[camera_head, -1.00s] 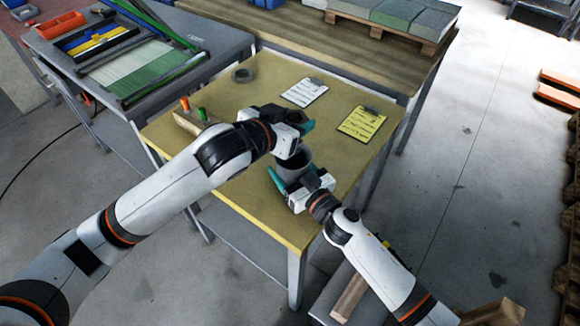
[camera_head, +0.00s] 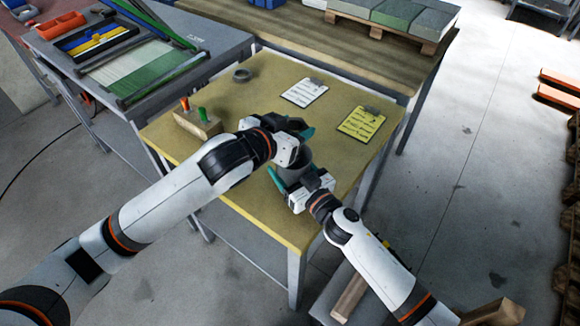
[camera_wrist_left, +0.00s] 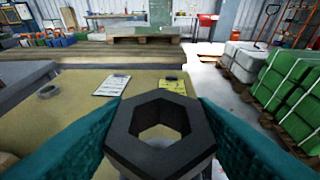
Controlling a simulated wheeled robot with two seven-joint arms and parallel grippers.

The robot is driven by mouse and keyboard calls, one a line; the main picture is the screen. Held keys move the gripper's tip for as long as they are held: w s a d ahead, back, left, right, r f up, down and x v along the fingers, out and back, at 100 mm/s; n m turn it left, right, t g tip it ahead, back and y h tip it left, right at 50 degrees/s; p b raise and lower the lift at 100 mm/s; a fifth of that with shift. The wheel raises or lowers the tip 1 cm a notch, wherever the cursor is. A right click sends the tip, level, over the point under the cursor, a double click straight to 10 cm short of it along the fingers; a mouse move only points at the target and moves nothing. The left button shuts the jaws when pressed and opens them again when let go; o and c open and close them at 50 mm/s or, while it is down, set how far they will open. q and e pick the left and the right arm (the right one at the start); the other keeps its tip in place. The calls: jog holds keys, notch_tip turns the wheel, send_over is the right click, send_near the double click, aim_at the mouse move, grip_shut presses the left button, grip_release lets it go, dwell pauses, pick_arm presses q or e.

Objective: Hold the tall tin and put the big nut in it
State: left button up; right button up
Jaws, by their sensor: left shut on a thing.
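The big nut (camera_wrist_left: 153,137) is a dark hexagonal ring with a wide hole. My left gripper (camera_head: 299,138) is shut on it, with a teal finger on each side in the left wrist view. The tall tin (camera_head: 300,158) is a grey cylinder on the yellow table, partly hidden by both grippers. The nut is close to the tin's top; I cannot tell the gap between them. My right gripper (camera_head: 290,176) is at the tin's near side, with one teal finger left of it. Its other finger is hidden, so its grip is unclear.
A wooden block (camera_head: 198,124) with orange and green pegs stands at the table's left. A dark ring (camera_head: 242,75), a white clipboard (camera_head: 304,92) and a yellow clipboard (camera_head: 362,123) lie at the back of the yellow table (camera_head: 235,190). The table's front left is clear.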

pick_arm(q)
notch_tip(320, 180, down, 6)
dwell(2.9)
jog(key=o, duration=1)
jog(key=shift+f, duration=0.1)
jog(key=shift+c, duration=0.2)
jog(key=o, duration=0.6)
jog(key=shift+f, duration=0.1)
jog(key=shift+c, duration=0.2)
jog(key=shift+s, duration=0.1)
pick_arm(e)
jog(key=o, duration=1.1)
pick_arm(q)
jog(key=v, duration=1.2)
